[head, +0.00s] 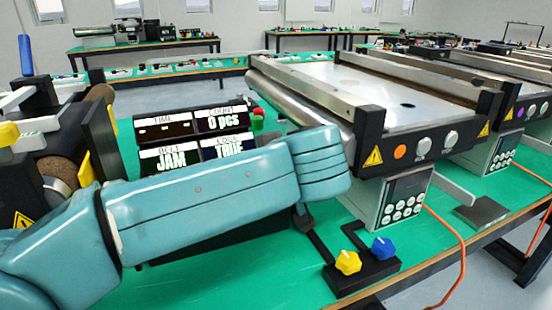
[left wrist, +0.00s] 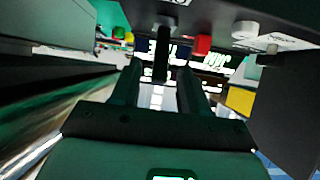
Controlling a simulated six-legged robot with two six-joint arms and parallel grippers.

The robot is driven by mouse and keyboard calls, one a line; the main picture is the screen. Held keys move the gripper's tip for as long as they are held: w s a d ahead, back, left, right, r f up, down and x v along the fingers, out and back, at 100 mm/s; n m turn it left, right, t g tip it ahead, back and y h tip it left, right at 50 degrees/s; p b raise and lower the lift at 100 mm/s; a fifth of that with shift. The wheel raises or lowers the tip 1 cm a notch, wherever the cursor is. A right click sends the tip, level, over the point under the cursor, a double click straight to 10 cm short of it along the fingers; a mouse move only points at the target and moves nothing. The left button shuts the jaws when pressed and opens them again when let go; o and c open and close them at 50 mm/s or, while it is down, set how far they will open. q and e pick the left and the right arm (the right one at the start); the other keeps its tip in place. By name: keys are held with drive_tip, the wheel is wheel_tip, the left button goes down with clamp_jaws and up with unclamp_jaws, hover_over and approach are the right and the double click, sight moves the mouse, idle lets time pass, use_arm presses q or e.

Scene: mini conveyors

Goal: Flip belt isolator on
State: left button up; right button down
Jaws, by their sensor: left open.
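My left arm (head: 200,195) reaches in from the left and crosses in front of the display panel (head: 192,122). Its gripper is mostly hidden behind the arm in the head view. In the left wrist view my left gripper (left wrist: 160,82) is open, with a dark upright bar (left wrist: 160,60) showing between or beyond its fingers. I cannot tell whether they touch it. The panel reads 0 pcs, JAM and TRUE. I cannot pick out the belt isolator with certainty. My right gripper is not in view.
A metal conveyor (head: 360,85) stands to the right, with a button box (head: 403,197) below it. A yellow knob (head: 348,262) and a blue knob (head: 382,248) sit at the front edge. A red button (left wrist: 202,44) shows in the wrist view. An orange cable (head: 462,250) hangs at right.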

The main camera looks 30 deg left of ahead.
use_arm(q)
drive_tip(key=p+v, duration=0.2)
drive_tip(key=v, duration=1.1)
drive_tip(key=shift+a, duration=0.15)
